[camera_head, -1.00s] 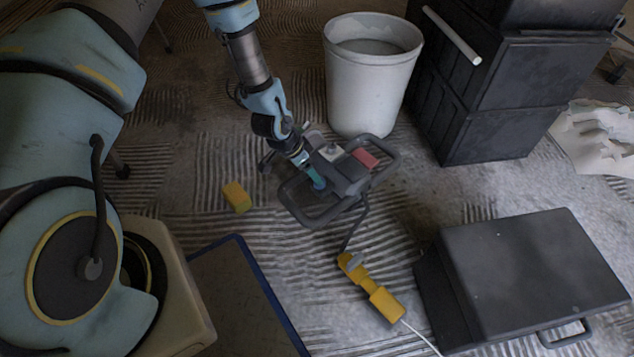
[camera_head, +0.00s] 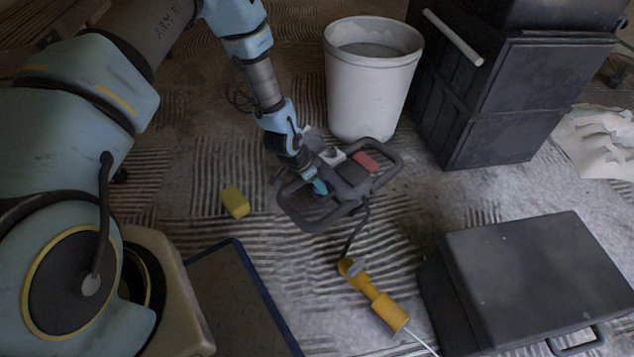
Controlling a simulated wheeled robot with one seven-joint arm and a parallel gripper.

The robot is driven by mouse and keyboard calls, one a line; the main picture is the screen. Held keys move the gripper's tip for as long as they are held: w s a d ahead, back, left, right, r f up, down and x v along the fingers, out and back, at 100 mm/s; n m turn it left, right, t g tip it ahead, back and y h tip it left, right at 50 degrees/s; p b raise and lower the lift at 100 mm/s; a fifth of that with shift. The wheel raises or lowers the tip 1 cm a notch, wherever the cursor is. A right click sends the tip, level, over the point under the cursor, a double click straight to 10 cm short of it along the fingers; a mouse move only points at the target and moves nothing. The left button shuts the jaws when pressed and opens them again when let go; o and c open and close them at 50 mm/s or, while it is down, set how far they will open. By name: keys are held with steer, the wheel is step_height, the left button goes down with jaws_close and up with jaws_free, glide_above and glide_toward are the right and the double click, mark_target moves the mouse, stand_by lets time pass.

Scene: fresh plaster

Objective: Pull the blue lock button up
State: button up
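A dark grey control unit (camera_head: 345,184) with loop handles at both ends is in the middle of the view. It carries a red block (camera_head: 366,162) on its right part and a pale grey piece (camera_head: 332,155) near its far edge. A small teal-blue piece, seemingly the blue lock button (camera_head: 319,187), shows on its left part. My gripper (camera_head: 308,175) reaches down from above and behind, right at the blue piece. The fingers are small and dark and partly hide the button's surroundings. I cannot tell whether they touch or grip it.
A white bucket (camera_head: 370,95) stands just behind the unit, with dark stacked cases (camera_head: 490,100) to its right. A black case (camera_head: 530,275) lies front right. A yellow block (camera_head: 235,202) and a yellow connector with a cable (camera_head: 388,310) lie on the ridged floor.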

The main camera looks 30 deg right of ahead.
jaws_close()
stand_by(1.0)
